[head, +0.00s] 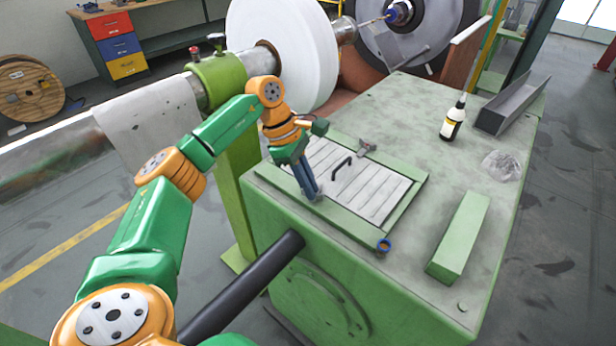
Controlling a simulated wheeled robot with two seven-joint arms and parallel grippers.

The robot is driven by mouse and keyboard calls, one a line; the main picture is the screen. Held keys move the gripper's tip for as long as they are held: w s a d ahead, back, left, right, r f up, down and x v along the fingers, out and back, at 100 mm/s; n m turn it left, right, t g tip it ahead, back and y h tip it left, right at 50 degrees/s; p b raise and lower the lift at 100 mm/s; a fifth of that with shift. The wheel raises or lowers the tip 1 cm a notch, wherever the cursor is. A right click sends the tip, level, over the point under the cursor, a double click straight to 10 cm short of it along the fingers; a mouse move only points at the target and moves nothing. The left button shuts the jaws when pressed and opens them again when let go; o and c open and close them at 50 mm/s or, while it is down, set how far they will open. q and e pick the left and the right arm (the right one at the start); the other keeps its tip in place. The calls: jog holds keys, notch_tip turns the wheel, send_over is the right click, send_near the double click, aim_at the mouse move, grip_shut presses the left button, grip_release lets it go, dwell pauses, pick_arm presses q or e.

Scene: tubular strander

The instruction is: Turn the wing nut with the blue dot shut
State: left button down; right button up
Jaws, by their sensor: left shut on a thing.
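A pale slatted hatch cover (375,196) with a black handle lies in a green frame on top of the green machine cabinet. My left gripper (317,195) reaches down to the cover's near left edge. Its fingers are shut on a small grey part there, which looks like a wing nut; the fingers mostly hide it, and I see no blue dot on it. Another grey wing nut (366,147) sits at the cover's far edge. My right gripper is not in view.
On the cabinet top are a bottle (453,118), a clear crumpled piece (501,165), a grey channel (514,103) and a green block (458,238). A large white reel (290,45) and shaft stand behind my left arm.

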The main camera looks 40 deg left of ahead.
pick_arm(q)
jog(key=shift+f+m+g+p, duration=0.1)
jog(key=shift+m+g+p, duration=0.6)
jog(key=shift+m, duration=1.1)
jog(key=c, duration=1)
grip_release()
jog(key=shift+w+d, duration=0.1)
jog(key=shift+d, duration=0.05)
jog(key=shift+o, duration=0.2)
jog(key=shift+a+r+b, duration=0.25)
jog(key=shift+r+b, duration=0.05)
jog(key=shift+r, duration=0.15)
jog(key=v, duration=0.5)
jog(key=shift+w+d+r, duration=0.1)
jog(key=shift+d+r, duration=0.05)
jog(key=shift+a+r+p, duration=0.3)
jog(key=shift+r, duration=0.1)
jog(key=shift+r, duration=0.1)
